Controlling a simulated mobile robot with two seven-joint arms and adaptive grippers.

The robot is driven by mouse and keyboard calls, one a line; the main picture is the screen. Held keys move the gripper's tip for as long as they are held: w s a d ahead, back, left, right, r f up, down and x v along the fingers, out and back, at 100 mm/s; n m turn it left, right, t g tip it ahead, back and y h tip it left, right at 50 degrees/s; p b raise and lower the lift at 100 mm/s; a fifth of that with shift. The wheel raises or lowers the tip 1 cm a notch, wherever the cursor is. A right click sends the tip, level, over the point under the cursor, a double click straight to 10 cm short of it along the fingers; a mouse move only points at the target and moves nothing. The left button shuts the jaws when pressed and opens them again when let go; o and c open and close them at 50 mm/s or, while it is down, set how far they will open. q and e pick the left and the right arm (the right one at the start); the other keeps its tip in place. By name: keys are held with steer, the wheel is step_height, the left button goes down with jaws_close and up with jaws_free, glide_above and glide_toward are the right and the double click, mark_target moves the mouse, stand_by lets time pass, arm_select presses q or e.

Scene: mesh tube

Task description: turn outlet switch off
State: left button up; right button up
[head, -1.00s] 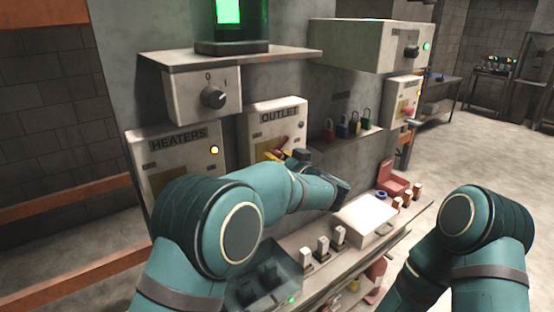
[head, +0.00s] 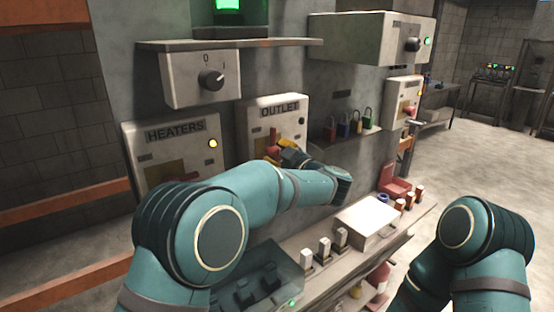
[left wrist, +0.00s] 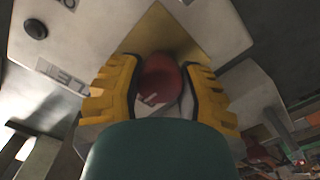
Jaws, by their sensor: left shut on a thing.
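The outlet panel (head: 248,128) is a pale box on the wall, labelled OUTLET, with a red switch handle (head: 272,137) on a yellow plate. The handle looks roughly upright in the head view. My left gripper (head: 284,147) is at the handle, its yellow fingers partly hidden by the wrist. In the left wrist view the red handle (left wrist: 160,80) sits between the two yellow fingers of the left gripper (left wrist: 160,92), which is shut on it. The handle's lower part is hidden by the gripper. My right arm shows at the right, but its gripper is out of view.
The heaters panel (head: 136,150) with a lit yellow lamp is left of the outlet panel. A knob box (head: 182,84) sits above. Coloured padlocks (head: 343,130) stand on a ledge to the right. A shelf with a white box (head: 366,220) and several switches lies below.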

arm_select(q)
steer(key=shift+f+n, duration=0.15)
steer(key=shift+n, duration=0.25)
steer(key=o, duration=1.2)
steer(key=v, duration=1.2)
